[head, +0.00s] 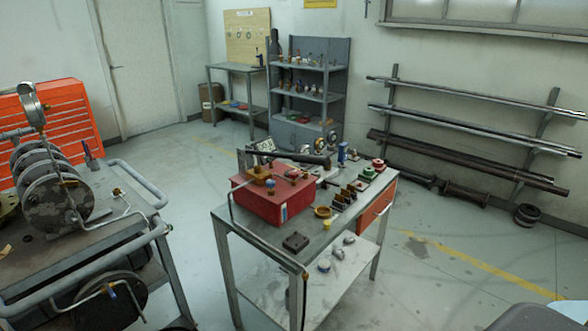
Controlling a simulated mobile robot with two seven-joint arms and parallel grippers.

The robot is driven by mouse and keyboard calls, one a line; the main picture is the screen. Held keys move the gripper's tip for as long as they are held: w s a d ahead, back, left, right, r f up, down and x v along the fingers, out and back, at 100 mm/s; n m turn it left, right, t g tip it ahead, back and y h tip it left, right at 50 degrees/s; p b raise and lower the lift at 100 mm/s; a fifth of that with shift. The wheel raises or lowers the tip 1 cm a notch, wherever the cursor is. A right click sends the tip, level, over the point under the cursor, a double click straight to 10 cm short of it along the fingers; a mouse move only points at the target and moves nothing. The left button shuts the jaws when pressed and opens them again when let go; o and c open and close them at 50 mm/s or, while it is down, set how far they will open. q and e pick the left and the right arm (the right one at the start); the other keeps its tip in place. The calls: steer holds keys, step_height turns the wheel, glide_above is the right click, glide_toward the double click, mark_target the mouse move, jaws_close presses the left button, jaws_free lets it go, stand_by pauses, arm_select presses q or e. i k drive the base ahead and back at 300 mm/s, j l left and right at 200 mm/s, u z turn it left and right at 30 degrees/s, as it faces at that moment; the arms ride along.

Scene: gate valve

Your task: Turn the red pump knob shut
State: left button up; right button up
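A red box-shaped pump (272,203) sits on the near left part of the metal workbench (333,232). A brass-coloured fitting and a long black handle (288,158) stand on its top. Small knob-like parts show on top of the pump, but they are too small to tell which is the red knob or how far it is turned. Neither of my grippers is in view, and nothing is seen touching the pump.
A cart with a flanged pipe assembly (52,190) and pipe rails stands at the left. Several small fittings and a dark block (295,242) lie on the bench. Shelves (308,90) and a pipe rack (465,120) are behind. The floor right of the bench is open.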

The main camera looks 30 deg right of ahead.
mark_target(293, 174)
steer(key=i+l, duration=0.15)
steer(key=l, duration=0.45)
steer(key=i+l, duration=0.1)
steer(key=l, duration=0.5)
steer(key=i+l+u, duration=0.1)
steer(key=l, duration=0.45)
steer(key=i+l, duration=0.15)
steer(key=l, duration=0.45)
steer(key=i+l+u, duration=0.1)
steer(key=l, duration=0.5)
steer(key=i+l, duration=0.1)
steer(key=l, duration=0.5)
